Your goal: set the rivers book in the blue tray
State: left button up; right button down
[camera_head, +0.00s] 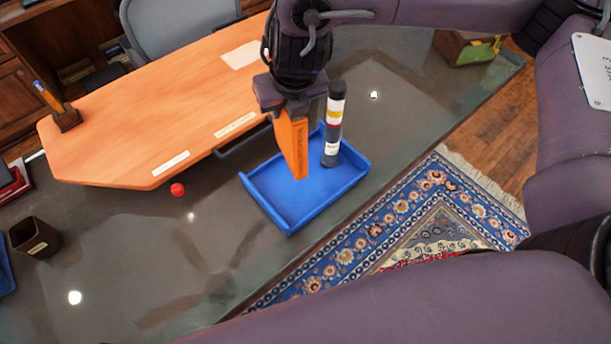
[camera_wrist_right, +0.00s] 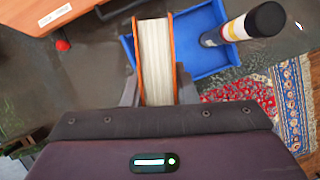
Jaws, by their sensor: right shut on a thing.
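An orange book (camera_head: 294,145) with cream page edges (camera_wrist_right: 156,60) hangs upright in my right gripper (camera_head: 287,108). I cannot read its title. The right gripper (camera_wrist_right: 157,92) is shut on the top of the book. The book's lower end is over the floor of the blue tray (camera_head: 270,207), inside its walls; I cannot tell whether it touches. The tray also shows behind the book in the right wrist view (camera_wrist_right: 205,62). My left gripper is not in view.
A black, white and yellow cylinder (camera_head: 333,125) stands upright at the tray's right side, close to the book. A red ball (camera_head: 177,189), dark cup (camera_head: 36,238) and wooden desk board (camera_head: 130,130) lie left. A patterned rug (camera_head: 420,215) covers the floor at right.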

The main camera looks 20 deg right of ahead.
jog(key=w+d+f+n+y, duration=0.1)
jog(key=f+n, duration=0.3)
jog(key=f, duration=0.5)
jog(key=w+d+f+n+g+y+b, duration=0.1)
jog(key=f+n, duration=0.3)
jog(key=f, duration=0.6)
jog(key=shift+w+y, duration=0.4)
jog(key=shift+w, duration=0.25)
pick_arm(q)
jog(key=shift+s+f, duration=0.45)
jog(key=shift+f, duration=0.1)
pick_arm(e)
jog(key=c, duration=1.2)
grip_release()
jog(key=shift+o, duration=0.2)
